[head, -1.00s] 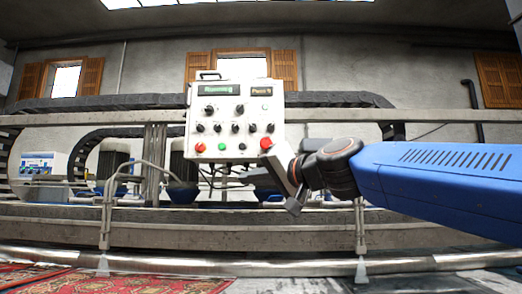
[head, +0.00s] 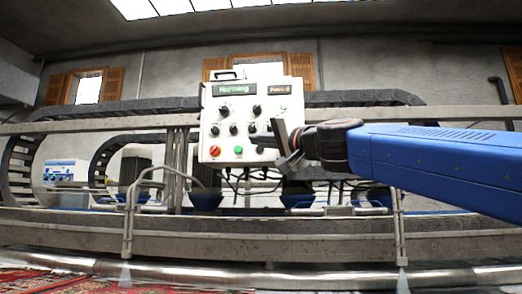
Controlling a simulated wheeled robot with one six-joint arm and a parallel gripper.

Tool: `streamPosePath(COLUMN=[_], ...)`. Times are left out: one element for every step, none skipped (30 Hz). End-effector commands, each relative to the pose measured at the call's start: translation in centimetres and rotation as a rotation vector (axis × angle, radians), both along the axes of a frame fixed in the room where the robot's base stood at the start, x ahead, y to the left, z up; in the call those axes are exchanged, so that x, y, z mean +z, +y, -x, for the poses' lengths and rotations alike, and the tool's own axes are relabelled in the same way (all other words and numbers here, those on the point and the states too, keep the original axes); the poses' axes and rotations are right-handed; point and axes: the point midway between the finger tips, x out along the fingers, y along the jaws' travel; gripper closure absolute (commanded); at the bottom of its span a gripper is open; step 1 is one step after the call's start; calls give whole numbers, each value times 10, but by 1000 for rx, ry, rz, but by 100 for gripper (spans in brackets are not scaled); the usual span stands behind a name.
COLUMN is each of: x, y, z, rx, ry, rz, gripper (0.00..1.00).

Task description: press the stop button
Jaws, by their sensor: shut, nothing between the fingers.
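A white control panel (head: 222,105) faces me, with two displays, black knobs and a bottom row of buttons. The left display (head: 234,90) reads "Running". A red button (head: 214,151) sits at the bottom left, with a green button (head: 238,150) to its right. My gripper (head: 279,134) is shut and empty, in front of the panel's lower right part. It hides that corner, including the second red button seen there earlier. I cannot tell whether it touches the panel.
A metal rail (head: 450,115) runs behind the panel, with a lower beam (head: 300,236) and a shiny roller (head: 250,279) in front. Cables hang under the panel. A blue-and-white box (head: 65,172) stands at far left, and a red patterned rug (head: 60,284) lies at lower left.

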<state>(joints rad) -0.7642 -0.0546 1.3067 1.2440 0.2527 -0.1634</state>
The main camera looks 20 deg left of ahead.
Motion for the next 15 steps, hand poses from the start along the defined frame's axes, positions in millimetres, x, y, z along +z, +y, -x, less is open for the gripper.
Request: streamPosePath(x=[0, 0, 0, 0, -1, -1, -1, -1, -1, -1, -1, -1, -1, -1, -1], y=[1, 1, 2, 2, 3, 4, 5, 5, 6, 7, 8, 9, 10, 11, 12], z=[-2, -4, -7, -10, -13, -17, -21, -24, -28, -32, -36, -41, -44, -47, -52], rx=[-1, -1, -1, -1, -2, -2, -2, -2, -2, -2, -2, -2, -2, -2, -3], ry=[1, 1, 0, 0, 0, 2, 2, 2, 2, 2, 2, 2, 2, 0, 1], rz=[1, 1, 1, 1, 1, 1, 1, 1, 0, 0, 1, 2, 1, 1, 2], gripper=[100, 100, 100, 100, 100, 100, 100, 100, 100, 100, 100, 100, 100, 100, 100])
